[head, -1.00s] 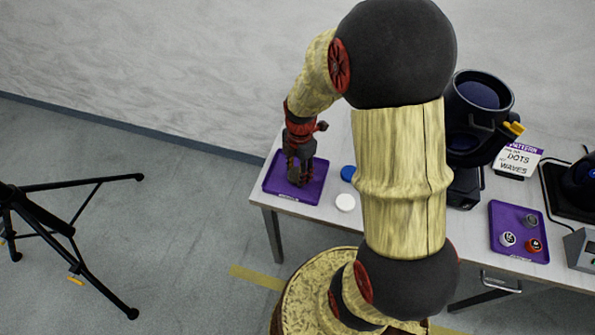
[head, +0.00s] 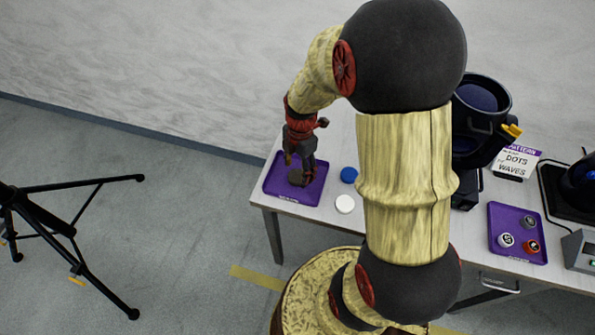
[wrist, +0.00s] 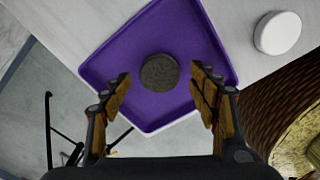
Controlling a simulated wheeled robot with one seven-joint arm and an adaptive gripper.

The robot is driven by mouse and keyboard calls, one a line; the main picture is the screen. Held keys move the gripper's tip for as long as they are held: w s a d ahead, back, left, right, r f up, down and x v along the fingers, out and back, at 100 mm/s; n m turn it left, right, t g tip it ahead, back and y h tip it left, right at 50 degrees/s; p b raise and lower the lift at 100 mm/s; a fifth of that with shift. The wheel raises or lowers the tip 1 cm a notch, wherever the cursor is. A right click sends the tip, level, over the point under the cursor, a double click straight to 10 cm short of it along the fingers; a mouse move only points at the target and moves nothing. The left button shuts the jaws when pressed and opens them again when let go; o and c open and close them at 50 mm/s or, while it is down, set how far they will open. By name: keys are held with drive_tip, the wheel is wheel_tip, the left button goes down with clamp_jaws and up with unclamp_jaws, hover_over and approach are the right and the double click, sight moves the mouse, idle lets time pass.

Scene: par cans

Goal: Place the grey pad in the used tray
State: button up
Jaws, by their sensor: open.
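The grey pad (wrist: 159,72), a dark round disc, lies flat inside the purple tray (wrist: 205,38) in the wrist view. In the head view the pad (head: 296,177) shows partly below my gripper, in the tray (head: 314,190) at the table's left end. My gripper (wrist: 160,95) is open, with its fingers apart on either side of the pad and not touching it. In the head view my gripper (head: 300,170) is over the tray. Any label on the tray's front rim is too small to read.
A white disc (head: 344,204) and a blue disc (head: 348,174) lie right of the tray. A second purple tray (head: 511,218) with several small pots stands farther right. A dark lamp (head: 478,115) and a pattern sign (head: 517,160) stand behind. A black tripod (head: 75,220) stands on the floor left.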

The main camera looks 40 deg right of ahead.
wheel_tip(320, 180, up, 9)
drive_tip(key=p, duration=0.3)
wheel_tip(320, 180, up, 13)
drive_tip(key=m+t, duration=0.3)
drive_tip(key=m, duration=0.6)
hover_over(299, 174)
drive_tip(key=s+a, duration=0.4)
drive_tip(key=a, duration=0.3)
drive_tip(key=s+a+r+m+t, duration=0.2)
drive_tip(key=s+a+r+m, duration=0.3)
drive_tip(key=s+r+m, duration=0.2)
drive_tip(key=s+m, duration=0.1)
drive_tip(key=m, duration=0.1)
drive_tip(key=shift+s+a+r+m+t+h, duration=0.15)
drive_tip(key=shift+a+m+t+h, duration=0.15)
drive_tip(key=shift+a+m, duration=0.1)
